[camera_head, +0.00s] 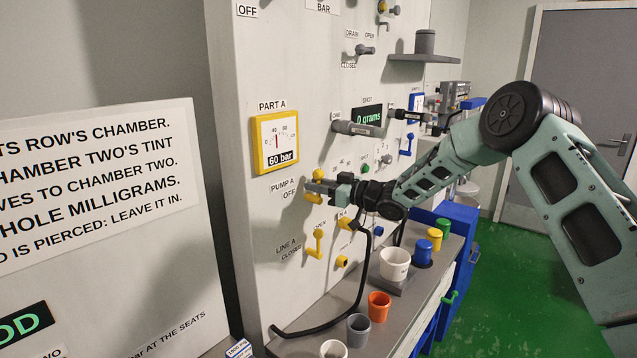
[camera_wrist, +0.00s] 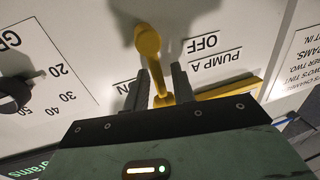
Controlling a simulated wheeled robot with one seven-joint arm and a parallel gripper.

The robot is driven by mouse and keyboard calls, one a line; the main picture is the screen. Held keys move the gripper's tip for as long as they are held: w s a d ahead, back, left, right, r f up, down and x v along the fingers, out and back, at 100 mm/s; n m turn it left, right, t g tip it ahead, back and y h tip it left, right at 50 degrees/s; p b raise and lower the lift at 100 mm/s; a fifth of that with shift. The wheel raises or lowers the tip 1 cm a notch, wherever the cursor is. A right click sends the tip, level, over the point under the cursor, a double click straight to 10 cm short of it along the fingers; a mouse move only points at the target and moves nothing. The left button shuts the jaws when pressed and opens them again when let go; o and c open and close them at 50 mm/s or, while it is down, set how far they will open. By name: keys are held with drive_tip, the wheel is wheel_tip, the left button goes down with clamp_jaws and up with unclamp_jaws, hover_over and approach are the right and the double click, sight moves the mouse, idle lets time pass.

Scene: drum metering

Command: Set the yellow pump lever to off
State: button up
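The yellow pump lever (camera_head: 318,174) sits on the upright panel, right of the label PUMP A OFF (camera_head: 285,188). My gripper (camera_head: 314,186) is at the lever and covers part of it in the head view. In the wrist view, upside down, the yellow pump lever (camera_wrist: 152,60) runs between the two fingers of my gripper (camera_wrist: 160,88). The fingers stand apart, one on each side of it, with a narrow gap visible. The OFF label (camera_wrist: 202,43) is to the right of the lever there, and a partly hidden ON label (camera_wrist: 124,86) to its left.
A yellow-framed gauge (camera_head: 257,145) reading 60 bar is just above the lever. A yellow LINE A lever (camera_head: 318,242) and a black hose (camera_head: 364,265) are below. Cups, including an orange one (camera_head: 379,306), stand on the bench (camera_head: 405,310). Grey handles (camera_head: 358,129) stick out up right.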

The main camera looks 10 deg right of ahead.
clamp_jaws()
